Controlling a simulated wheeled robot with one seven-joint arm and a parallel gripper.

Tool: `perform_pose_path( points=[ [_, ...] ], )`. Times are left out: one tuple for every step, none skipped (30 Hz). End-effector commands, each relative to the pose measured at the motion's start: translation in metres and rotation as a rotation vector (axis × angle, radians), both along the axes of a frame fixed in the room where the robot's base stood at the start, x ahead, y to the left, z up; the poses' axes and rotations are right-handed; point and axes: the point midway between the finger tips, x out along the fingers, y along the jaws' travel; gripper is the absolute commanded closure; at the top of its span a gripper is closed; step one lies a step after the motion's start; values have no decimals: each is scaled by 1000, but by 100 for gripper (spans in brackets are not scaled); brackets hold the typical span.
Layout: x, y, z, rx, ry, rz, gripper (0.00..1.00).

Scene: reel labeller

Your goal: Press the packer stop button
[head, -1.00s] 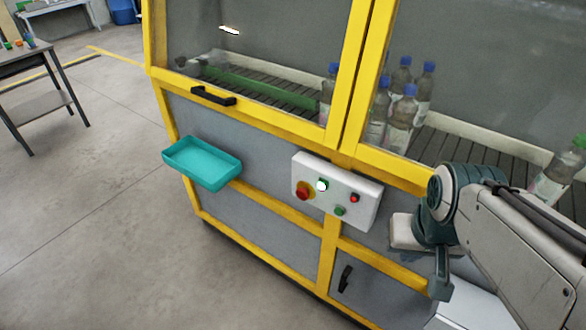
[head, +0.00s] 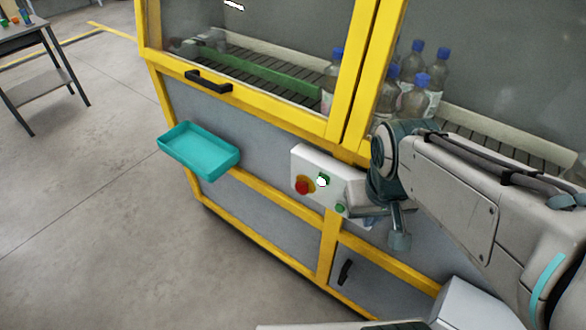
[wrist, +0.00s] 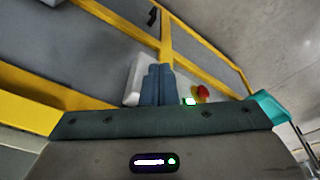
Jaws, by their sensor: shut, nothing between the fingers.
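The white control box (head: 311,164) is on the front of the yellow-framed machine. It carries a red mushroom button (head: 302,187) on a yellow base, a brightly lit button with green around it (head: 322,181) and a green button (head: 340,208). The small red button at its right is hidden behind my arm in the head view. My gripper (wrist: 157,70) is shut and empty, its fingers in front of the box. In the wrist view the lit button (wrist: 190,101) and red mushroom (wrist: 202,92) show right of the fingers. I cannot tell whether the fingertips touch anything.
A teal tray (head: 200,150) sticks out from the machine, left of the box. A black door handle (head: 208,81) is above it. Bottles (head: 414,82) stand on the conveyor behind glass. The floor at left is clear, up to a table (head: 35,65).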

Motion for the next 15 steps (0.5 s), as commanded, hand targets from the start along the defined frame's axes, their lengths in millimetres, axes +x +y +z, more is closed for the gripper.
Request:
perform_pose_path(
  points=[
    [0, 3, -8, -29, 47, 44, 100],
    [0, 5, -12, -51, 77, 74, 100],
    [0, 6, -19, -87, 123, 120, 100],
    [0, 7, -24, -117, 159, 157, 100],
    [0, 8, -30, -152, 197, 197, 100],
    [0, 9, -37, -202, 248, 254, 100],
    [0, 9, -42, -241, 287, 298, 100],
    [1, 10, -47, -281, 322, 341, 100],
    [2, 11, -52, -336, 369, 398, 100],
    [3, 12, -56, -378, 401, 441, 100],
    [5, 13, -60, -422, 432, 484, 100],
    [7, 14, -66, -482, 473, 541, 100],
    [9, 15, -69, -528, 502, 585, 100],
    [11, 17, -72, -575, 528, 628, 100],
    [15, 20, -77, -638, 561, 685, 100]
  ],
)
